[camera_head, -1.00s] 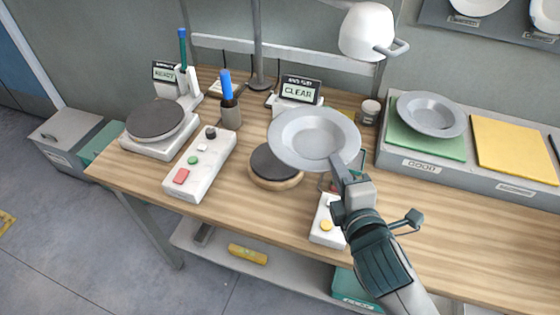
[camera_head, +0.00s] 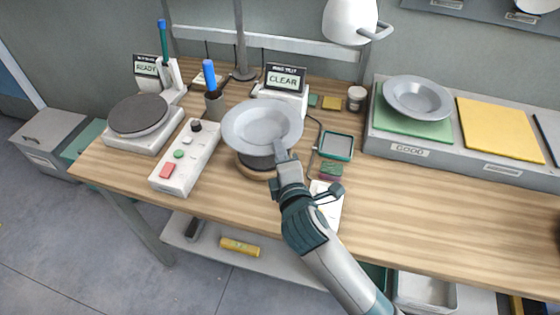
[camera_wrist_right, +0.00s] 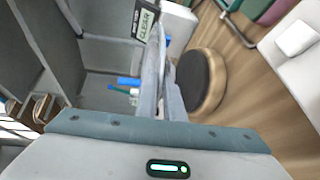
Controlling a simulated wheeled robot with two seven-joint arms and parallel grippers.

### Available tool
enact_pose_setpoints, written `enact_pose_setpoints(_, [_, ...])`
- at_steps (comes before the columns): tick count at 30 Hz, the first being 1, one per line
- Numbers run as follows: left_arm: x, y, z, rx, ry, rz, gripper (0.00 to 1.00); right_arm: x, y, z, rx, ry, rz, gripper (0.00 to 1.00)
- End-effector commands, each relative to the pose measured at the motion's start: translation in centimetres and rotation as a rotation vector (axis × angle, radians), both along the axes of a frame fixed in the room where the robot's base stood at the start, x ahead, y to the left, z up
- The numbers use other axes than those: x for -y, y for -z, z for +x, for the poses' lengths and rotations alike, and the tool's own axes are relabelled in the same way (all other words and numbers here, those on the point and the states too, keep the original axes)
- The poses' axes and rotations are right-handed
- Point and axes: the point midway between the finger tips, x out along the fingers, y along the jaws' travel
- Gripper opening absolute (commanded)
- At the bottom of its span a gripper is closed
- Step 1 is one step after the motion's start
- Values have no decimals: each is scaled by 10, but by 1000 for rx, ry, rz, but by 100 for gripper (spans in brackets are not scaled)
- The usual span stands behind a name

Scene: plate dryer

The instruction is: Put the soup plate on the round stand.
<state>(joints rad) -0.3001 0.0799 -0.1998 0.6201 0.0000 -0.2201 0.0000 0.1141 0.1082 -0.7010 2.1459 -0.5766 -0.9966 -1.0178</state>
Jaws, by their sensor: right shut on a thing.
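The grey soup plate (camera_head: 262,124) is held by its near rim in my right gripper (camera_head: 284,156), which is shut on it. In the head view the plate is over the round stand (camera_head: 254,172), a dark disc on a wooden base, and hides much of it. In the right wrist view the stand (camera_wrist_right: 202,82) is at right of the gripper fingers (camera_wrist_right: 162,98), and the plate appears nearly edge-on between them. The plate appears raised above the stand; the exact gap cannot be told. My left gripper is not in view.
A white control box (camera_head: 186,156) with buttons is left of the stand, near a dark round plate on a scale (camera_head: 138,116). The CLEAR display (camera_head: 284,80) is behind. A second grey plate (camera_head: 417,97) lies on the green GOOD pad (camera_head: 400,126). The table front right is clear.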

Motion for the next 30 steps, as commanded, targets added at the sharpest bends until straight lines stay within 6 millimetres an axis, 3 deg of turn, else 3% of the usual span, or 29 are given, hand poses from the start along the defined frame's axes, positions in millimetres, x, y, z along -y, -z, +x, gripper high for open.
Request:
enact_pose_setpoints(10, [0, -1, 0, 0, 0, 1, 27, 0, 0, 0, 4, 0, 1, 0])
enact_pose_setpoints(21, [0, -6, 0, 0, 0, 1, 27, 0, 36, 0, 2, 1, 0, 0])
enact_pose_setpoints(30, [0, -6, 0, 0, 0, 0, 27, 0, 39, 0, 4, 0, 1, 0])
